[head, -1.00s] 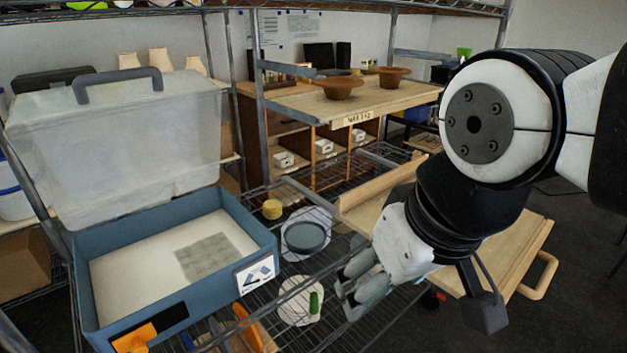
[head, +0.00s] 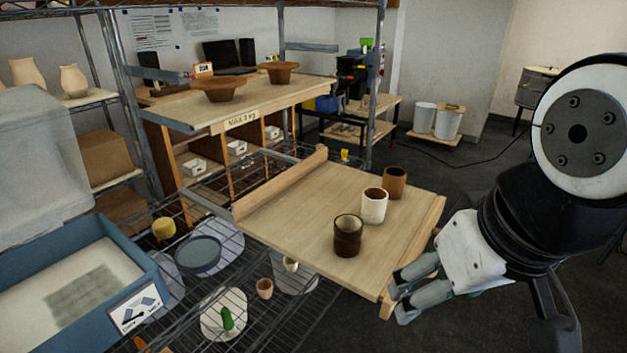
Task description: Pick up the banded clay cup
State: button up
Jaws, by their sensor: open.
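Three cups stand upright in a slanting row on a wooden board in the head view. The nearest is a dark brown cup (head: 347,238) with tonal variation on its wall that may be banding. Behind it are a cream cup (head: 374,206) and a plain-looking mid-brown cup (head: 395,183). I cannot tell for certain which is the banded clay cup. My gripper (head: 398,288) is open and empty at the board's near right corner, to the right of and nearer than the dark cup, apart from all three. Part of the corner is hidden behind its fingers.
Wire shelving to the left holds a blue tub (head: 150,275), a grey dish (head: 198,254), and a small terracotta cup (head: 265,288). Bowls (head: 219,89) stand on the bench behind.

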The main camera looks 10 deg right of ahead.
aim_at(347, 229)
jog(key=i+l+u, duration=0.1)
jog(key=l, duration=0.3)
jog(key=i+l+u, duration=0.1)
jog(key=i+l, duration=0.15)
jog(key=l, duration=0.15)
jog(key=i+l, duration=0.15)
jog(key=l, duration=0.25)
jog(key=i+l+u, duration=0.15)
jog(key=l, duration=0.25)
